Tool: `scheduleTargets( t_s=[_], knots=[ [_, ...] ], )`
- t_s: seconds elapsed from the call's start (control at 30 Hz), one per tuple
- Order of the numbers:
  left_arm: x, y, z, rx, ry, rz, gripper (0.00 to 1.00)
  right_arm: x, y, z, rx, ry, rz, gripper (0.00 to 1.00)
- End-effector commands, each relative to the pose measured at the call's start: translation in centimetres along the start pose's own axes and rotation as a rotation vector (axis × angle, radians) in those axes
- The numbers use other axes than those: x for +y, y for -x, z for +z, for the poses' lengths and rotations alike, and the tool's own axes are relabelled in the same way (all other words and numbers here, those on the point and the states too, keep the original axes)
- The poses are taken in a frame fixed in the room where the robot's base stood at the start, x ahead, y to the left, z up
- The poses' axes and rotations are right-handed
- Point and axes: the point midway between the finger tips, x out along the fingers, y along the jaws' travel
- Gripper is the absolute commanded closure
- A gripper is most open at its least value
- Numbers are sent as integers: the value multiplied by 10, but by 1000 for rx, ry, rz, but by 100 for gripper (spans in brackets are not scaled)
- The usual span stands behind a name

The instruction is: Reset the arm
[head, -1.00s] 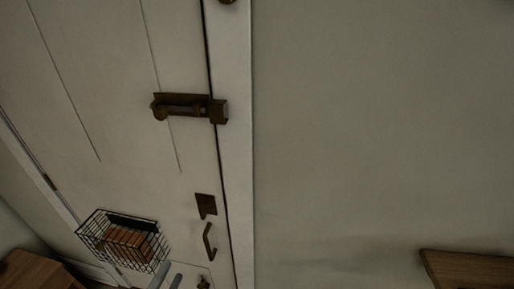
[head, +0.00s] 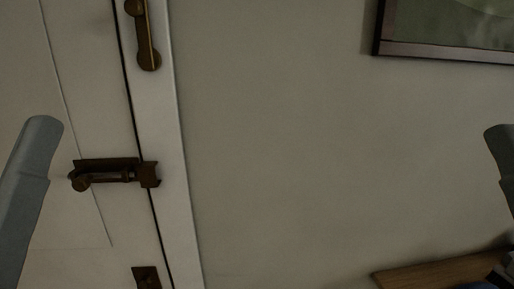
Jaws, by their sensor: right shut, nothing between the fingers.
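My right gripper (head: 501,271) shows only in part, as a dark shape in the bottom right corner of the head view. It is shut with nothing in it, in front of or beside the end of a wooden surface; I cannot tell if they touch. A grey link of my right arm (head: 503,160) shows at the right edge. A grey link of my left arm (head: 30,185) stands at the left edge, in front of the white door. My left gripper is out of view.
The white panelled door (head: 85,120) has a dark metal slide bolt (head: 115,173), a second fitting (head: 147,45) above and a plate (head: 146,277) below. A framed picture (head: 450,30) hangs top right. A wooden top (head: 430,273) lies bottom right. The wall between is bare.

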Motion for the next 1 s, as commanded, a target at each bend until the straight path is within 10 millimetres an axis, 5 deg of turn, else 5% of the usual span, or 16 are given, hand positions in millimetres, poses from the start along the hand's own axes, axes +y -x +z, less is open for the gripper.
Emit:
scheduleTargets(
  t_s=[0.53,0.7,1.0],
  knots=[
    [5,-158,-128,-31,-60,-6,0,1,-154,-142,1,0,0,100],
    [6,-174,-142,-31,-60,-5,0,1,-169,-156,0,0,0,100],
    [5,-171,-139,-31,-59,-5,0,1,-166,-153,-1,0,0,100]
  ],
)
